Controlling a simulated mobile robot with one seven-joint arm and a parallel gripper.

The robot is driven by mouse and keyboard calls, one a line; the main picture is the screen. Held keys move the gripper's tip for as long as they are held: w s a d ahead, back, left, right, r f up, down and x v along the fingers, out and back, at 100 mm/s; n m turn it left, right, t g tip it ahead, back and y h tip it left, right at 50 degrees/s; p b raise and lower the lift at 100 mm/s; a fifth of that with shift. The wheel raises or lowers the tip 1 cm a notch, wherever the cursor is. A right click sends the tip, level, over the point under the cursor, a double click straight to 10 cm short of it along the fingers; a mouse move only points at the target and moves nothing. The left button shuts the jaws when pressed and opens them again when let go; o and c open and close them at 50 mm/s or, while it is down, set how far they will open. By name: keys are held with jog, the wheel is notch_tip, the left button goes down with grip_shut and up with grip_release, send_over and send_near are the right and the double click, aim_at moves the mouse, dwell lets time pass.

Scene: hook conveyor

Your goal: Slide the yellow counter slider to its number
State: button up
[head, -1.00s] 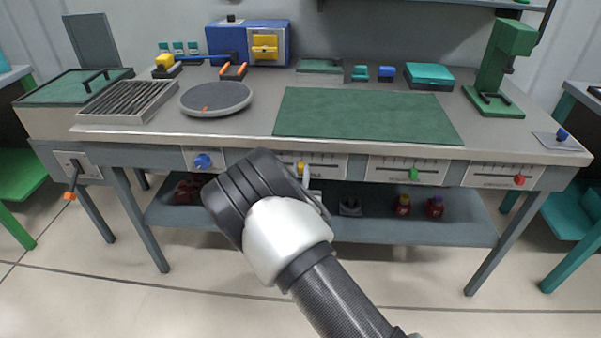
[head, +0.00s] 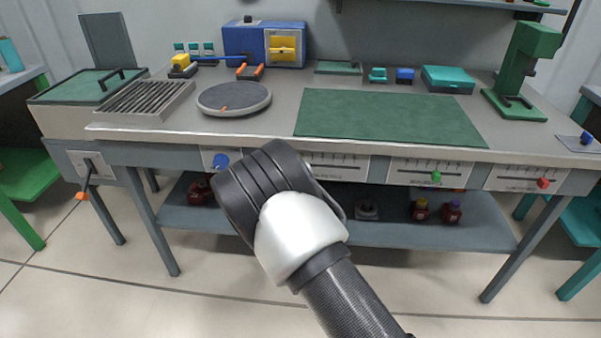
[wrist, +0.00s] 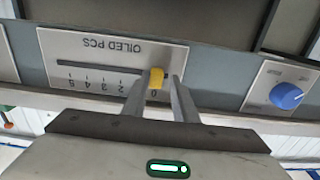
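The yellow slider knob (wrist: 156,79) sits at the low-number end of its slot, by the printed 0, on the white OILED PCS panel (wrist: 100,50). That panel appears upside down in the wrist view, with its numbers rising to the left. My gripper (wrist: 160,77) has its two fingers on either side of the knob, with a visible gap at the right finger. In the head view the panel (head: 342,169) shows only in part. My wrist hides the knob and fingers there.
A blue knob (wrist: 286,95) is beside the panel, also seen in the head view (head: 221,161). Green (head: 436,175) and red (head: 543,182) slider knobs sit on panels farther right. The table edge overhangs the panels, and a lower shelf (head: 390,225) holds small items.

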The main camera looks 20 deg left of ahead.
jog(key=shift+o, duration=0.7)
jog(key=p+v, duration=0.2)
jog(key=v, duration=1.5)
jog(key=shift+s+p, duration=0.25)
jog(key=shift+p, duration=0.05)
jog(key=shift+w, duration=0.1)
